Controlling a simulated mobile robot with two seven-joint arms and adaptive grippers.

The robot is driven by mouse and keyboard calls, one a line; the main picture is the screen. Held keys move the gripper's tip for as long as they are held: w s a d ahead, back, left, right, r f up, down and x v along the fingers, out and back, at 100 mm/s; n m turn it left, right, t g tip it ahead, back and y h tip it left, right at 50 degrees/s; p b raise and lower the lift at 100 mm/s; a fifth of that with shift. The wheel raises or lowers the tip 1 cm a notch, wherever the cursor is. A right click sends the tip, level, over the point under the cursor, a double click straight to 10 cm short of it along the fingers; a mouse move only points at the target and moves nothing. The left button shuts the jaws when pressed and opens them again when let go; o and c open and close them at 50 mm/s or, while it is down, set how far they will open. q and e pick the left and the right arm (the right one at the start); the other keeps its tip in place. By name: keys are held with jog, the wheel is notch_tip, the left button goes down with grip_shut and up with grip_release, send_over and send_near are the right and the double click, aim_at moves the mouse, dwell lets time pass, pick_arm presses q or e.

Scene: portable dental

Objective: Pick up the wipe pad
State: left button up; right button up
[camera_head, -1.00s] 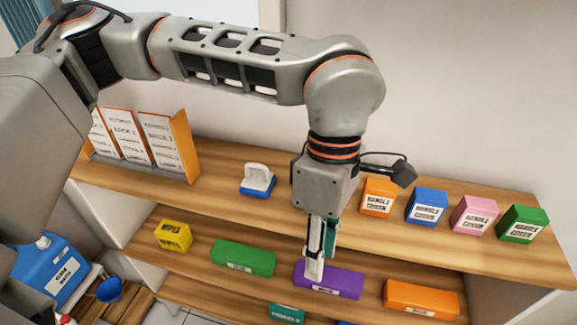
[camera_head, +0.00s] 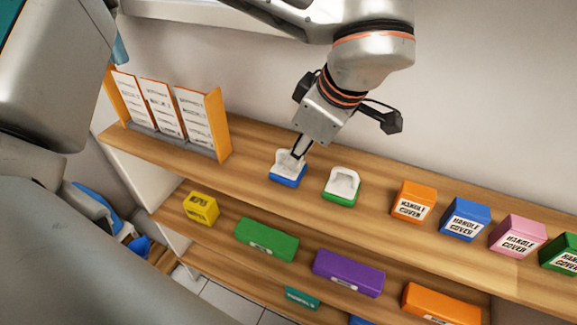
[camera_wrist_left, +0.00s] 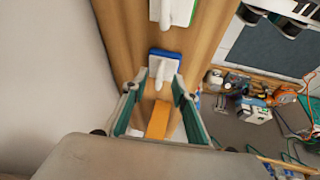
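Two wipe pads with white handles stand on the top shelf. One has a blue base (camera_head: 288,176) and the other a green base (camera_head: 342,187). My left gripper (camera_head: 298,150) is at the white handle of the blue-based pad, pointing down at it. In the left wrist view my left gripper (camera_wrist_left: 156,90) has its fingers spread, with the handle of the blue-based pad (camera_wrist_left: 164,66) just ahead of and between the tips. I see no clear contact. The green-based pad (camera_wrist_left: 174,10) lies beyond it. My right gripper is not in view.
An orange-sided rack (camera_head: 215,122) with white labelled panels stands left of the pads. Handle cover boxes, orange (camera_head: 413,202), blue (camera_head: 465,219), pink (camera_head: 517,236) and green, stand to the right. Colored boxes sit on the shelf below. A wall rises behind.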

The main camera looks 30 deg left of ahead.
aim_at(298, 169)
pick_arm(q)
jog(key=shift+x, duration=1.1)
grip_shut()
notch_tip(298, 169, up, 10)
dwell(0.3)
